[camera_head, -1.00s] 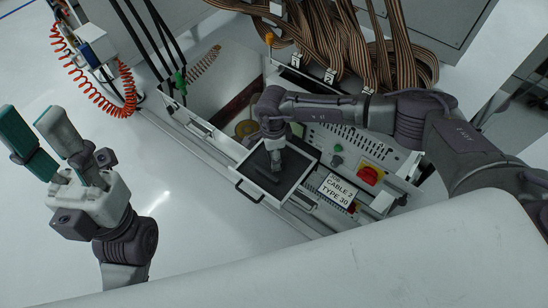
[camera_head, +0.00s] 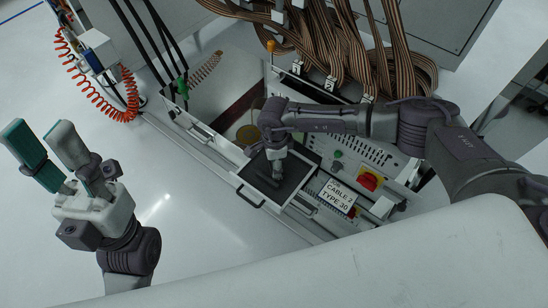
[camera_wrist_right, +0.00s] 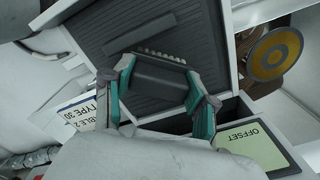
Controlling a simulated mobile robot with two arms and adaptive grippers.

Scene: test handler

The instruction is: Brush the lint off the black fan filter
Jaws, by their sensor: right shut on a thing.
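The black fan filter (camera_head: 290,184) lies in a white pulled-out drawer (camera_head: 243,181); in the right wrist view its dark ribbed face (camera_wrist_right: 205,45) fills the upper middle. My right gripper (camera_head: 277,165) is over the filter, and in the right wrist view its teal-padded fingers (camera_wrist_right: 159,84) are shut on a dark grey brush (camera_wrist_right: 155,70) with a row of pale bristles facing the filter. I cannot tell whether the bristles touch it. A darker bar-shaped patch, perhaps shadow, shows on the filter. No lint can be made out. My left gripper (camera_head: 42,147) is open and empty, off to the left.
Beside the drawer is a control panel with a red knob (camera_head: 369,181) and a "CABLE 2 TYPE 30" label (camera_head: 338,194). Brown ribbon cables (camera_head: 360,50) hang behind. A red coiled hose (camera_head: 122,95) is at the upper left. Clear floor lies left of the drawer.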

